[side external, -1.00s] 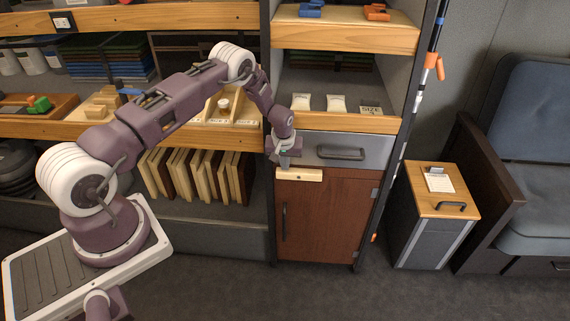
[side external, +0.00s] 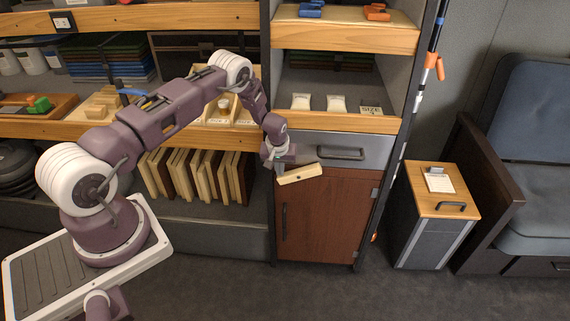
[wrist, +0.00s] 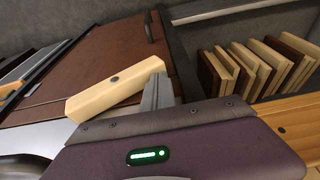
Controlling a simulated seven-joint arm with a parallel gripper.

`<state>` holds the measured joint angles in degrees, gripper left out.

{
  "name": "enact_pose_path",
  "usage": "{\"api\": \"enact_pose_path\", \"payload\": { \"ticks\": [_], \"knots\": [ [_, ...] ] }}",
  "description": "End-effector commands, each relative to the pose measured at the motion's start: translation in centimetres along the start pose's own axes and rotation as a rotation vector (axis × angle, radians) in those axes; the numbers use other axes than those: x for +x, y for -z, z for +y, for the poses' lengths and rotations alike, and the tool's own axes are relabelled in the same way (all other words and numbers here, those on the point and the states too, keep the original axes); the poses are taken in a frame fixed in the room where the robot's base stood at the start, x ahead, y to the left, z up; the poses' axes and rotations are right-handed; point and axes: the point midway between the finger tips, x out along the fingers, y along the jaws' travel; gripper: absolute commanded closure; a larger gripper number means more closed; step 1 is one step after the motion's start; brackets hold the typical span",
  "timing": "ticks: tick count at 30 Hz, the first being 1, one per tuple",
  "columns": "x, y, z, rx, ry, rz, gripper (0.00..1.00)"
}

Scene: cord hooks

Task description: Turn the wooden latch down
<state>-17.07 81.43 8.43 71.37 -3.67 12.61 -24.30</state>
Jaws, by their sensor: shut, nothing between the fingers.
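The wooden latch (side external: 299,175) is a pale bar on the front of the brown cabinet door (side external: 325,220), at its top edge. It is tilted, with its left end lower than its right end. In the wrist view the latch (wrist: 115,88) shows a dark pivot screw near its middle. My gripper (side external: 284,163) is at the latch's upper left side, tilted. In the wrist view my gripper's fingers (wrist: 157,93) are shut together with nothing between them, close beside one end of the latch. I cannot tell whether they touch it.
A grey drawer (side external: 350,150) with a dark handle sits just above the door. The door has a vertical dark handle (side external: 284,212) at its left. Upright boards (side external: 195,175) fill the shelf to the left. A small cabinet (side external: 437,210) stands at the right.

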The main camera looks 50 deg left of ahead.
Motion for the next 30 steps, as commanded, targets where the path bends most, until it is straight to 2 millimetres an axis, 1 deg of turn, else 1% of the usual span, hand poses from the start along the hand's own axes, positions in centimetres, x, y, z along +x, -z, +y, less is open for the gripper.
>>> {"api": "enact_pose_path", "payload": {
  "ticks": [9, 18, 26, 30],
  "knots": [
    [2.0, -0.7, -0.5, 0.001, 0.001, -0.001, 1.00],
    [3.8, -1.1, -0.3, 0.002, 0.000, 0.000, 1.00],
    [4.9, -1.5, 0.1, 0.002, 0.000, 0.001, 1.00],
    [5.3, -1.6, 0.2, -0.021, -0.057, -0.001, 1.00]
  ]
}}
